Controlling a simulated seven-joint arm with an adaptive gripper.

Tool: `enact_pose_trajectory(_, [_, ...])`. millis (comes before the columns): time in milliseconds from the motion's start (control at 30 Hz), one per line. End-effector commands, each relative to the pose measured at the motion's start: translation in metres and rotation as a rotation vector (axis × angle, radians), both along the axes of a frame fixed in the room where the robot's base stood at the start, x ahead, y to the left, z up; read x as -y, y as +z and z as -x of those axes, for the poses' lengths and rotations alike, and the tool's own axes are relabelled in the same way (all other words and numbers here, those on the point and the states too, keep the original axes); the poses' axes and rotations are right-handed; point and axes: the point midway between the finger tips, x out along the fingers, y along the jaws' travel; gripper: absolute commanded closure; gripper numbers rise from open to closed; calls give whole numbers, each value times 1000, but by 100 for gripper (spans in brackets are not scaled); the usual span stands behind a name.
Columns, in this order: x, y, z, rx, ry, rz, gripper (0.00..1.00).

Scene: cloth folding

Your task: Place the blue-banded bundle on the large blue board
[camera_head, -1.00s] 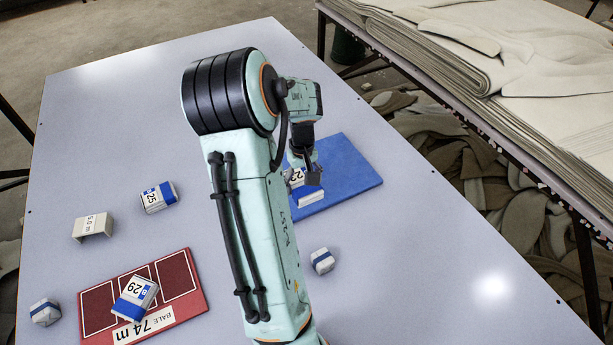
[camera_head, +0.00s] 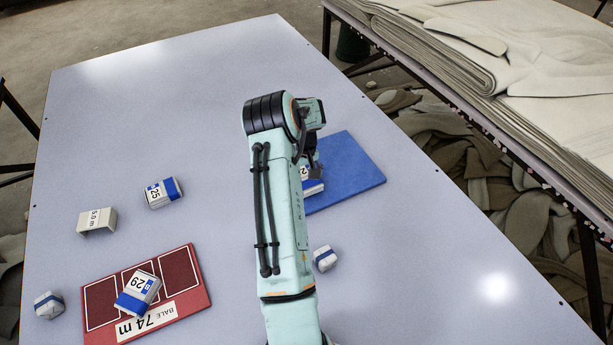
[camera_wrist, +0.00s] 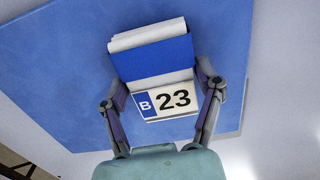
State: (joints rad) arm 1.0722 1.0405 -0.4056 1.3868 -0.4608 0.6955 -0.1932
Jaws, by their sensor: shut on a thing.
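The large blue board (camera_head: 350,178) lies flat on the table at right of centre. My gripper (camera_head: 311,172), partly hidden behind my arm, is over its left part. In the wrist view my gripper (camera_wrist: 162,88) has its fingers on both sides of a white bundle with a blue band (camera_wrist: 153,62) and a label reading B 23. The bundle also shows in the head view (camera_head: 313,187), partly covered by the arm. The board fills much of the wrist view (camera_wrist: 60,75) beneath the bundle. I cannot tell whether the bundle touches the board.
Another blue-banded bundle, 25 (camera_head: 163,193), lies at left. Bundle 29 (camera_head: 138,293) is on the red board (camera_head: 190,265). Small packets lie at far left (camera_head: 48,305) and right of my arm (camera_head: 325,258). A "5.0 m" holder (camera_head: 97,222) stands at left. The table's right side is clear.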

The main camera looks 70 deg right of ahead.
Motion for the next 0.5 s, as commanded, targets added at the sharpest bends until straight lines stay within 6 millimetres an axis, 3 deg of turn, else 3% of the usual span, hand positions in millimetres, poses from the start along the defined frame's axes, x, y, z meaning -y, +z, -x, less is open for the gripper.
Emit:
enact_pose_trajectory(167, [0, -2, 0, 0, 0, 0, 70])
enact_pose_trajectory(200, [0, -3, 0, 0, 0, 0, 30])
enact_pose_trajectory(267, [0, -3, 0, 0, 0, 0, 12])
enact_pose_trajectory(300, [0, -3, 0, 0, 0, 0, 7])
enact_pose_trajectory(500, [0, -3, 0, 0, 0, 0, 7])
